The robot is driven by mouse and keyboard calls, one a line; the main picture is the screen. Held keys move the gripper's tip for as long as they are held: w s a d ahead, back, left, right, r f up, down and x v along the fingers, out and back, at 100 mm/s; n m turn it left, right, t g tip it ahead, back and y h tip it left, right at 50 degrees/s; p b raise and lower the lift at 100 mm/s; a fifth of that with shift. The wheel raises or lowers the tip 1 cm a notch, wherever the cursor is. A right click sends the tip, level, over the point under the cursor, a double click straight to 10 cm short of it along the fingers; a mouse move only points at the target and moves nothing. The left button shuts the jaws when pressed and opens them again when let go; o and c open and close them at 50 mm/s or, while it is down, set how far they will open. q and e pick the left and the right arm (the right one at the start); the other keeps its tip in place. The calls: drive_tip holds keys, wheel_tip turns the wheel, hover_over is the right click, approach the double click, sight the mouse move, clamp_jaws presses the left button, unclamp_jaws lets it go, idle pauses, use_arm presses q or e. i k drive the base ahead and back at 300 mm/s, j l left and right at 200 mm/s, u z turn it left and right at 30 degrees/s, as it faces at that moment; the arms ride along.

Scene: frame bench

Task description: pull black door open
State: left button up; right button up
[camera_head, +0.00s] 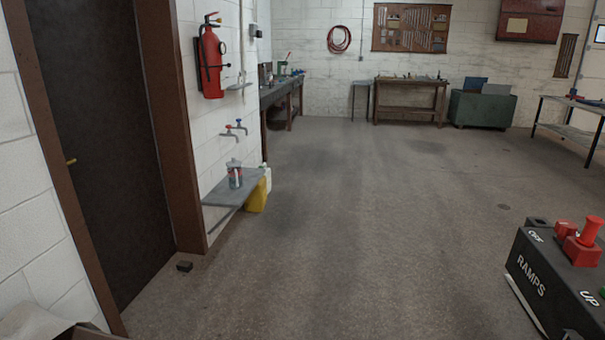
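The black door (100,130) stands at the left of the head view in a brown wooden frame (172,120). It looks closed, flush in its frame. A small brass-coloured handle (71,161) sits on the door's left side, at about mid height. Neither of my grippers shows in this view, and nothing is seen touching the door or its handle.
A small dark block (185,266) lies on the floor by the frame's foot. A grey wall shelf (232,189) holds a can, with a yellow container (257,195) below. A black control box marked RAMPS (560,285) stands at lower right. The middle floor is clear.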

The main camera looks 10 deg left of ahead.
sight(88, 55)
drive_tip(key=i+u, duration=0.15)
drive_tip(key=i, duration=0.55)
drive_tip(key=i+u, duration=0.1)
drive_tip(key=i, duration=0.55)
drive_tip(key=i+l+u, duration=0.15)
drive_tip(key=i, duration=0.5)
